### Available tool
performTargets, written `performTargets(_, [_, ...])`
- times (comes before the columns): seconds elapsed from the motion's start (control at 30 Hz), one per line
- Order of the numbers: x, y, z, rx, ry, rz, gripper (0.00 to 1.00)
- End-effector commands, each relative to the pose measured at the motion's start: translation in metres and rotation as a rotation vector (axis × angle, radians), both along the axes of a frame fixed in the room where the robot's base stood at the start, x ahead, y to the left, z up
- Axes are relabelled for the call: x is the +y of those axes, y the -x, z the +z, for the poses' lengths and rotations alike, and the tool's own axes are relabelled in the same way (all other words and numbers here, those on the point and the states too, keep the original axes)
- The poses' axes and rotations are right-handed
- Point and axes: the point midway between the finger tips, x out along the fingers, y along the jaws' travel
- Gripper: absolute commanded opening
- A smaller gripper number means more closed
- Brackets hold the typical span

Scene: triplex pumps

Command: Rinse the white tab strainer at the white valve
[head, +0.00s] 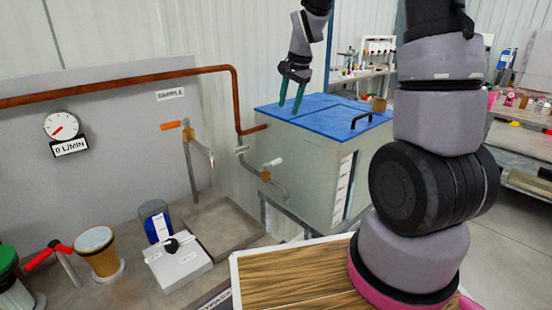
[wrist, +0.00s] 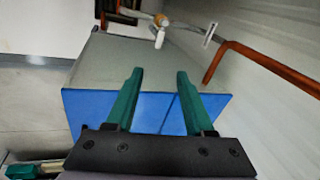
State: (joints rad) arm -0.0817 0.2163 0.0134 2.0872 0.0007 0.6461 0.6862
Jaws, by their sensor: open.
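The white valve (head: 273,162) is a tap with a white handle and brass body on the front of the grey tank, its spout bent down. It also shows in the wrist view (wrist: 159,37), beyond my fingers. A dark blue cylinder with a white tab (head: 162,228) stands on the bench at the lower left; it may be the white tab strainer, but I cannot tell for sure. My gripper (head: 290,108) is open and empty, its green fingers pointing down over the blue tank lid. In the wrist view the two fingers (wrist: 156,75) are apart with nothing between them.
The blue lid (head: 325,108) has a black handle. A second tap with an orange handle (head: 171,125) stands above a sunken sink (head: 220,225). An amber cup (head: 100,252), a red lever and a white box with a black knob (head: 187,262) crowd the bench. A copper pipe runs along the wall.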

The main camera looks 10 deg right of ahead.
Motion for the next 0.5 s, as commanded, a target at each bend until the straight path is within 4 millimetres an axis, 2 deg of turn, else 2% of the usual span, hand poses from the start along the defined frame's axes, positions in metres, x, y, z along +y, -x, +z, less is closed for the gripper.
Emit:
performTargets(0.03, [0.004, -0.012, -0.026, 0.034, -0.003, -0.025, 0.53])
performTargets(0.2, [0.013, -0.039, -0.086, 0.095, -0.011, -0.108, 0.53])
performTargets(0.3, [0.016, -0.046, -0.107, 0.115, -0.014, -0.136, 0.53])
performTargets(0.5, [0.018, -0.051, -0.126, 0.127, -0.015, -0.154, 0.53])
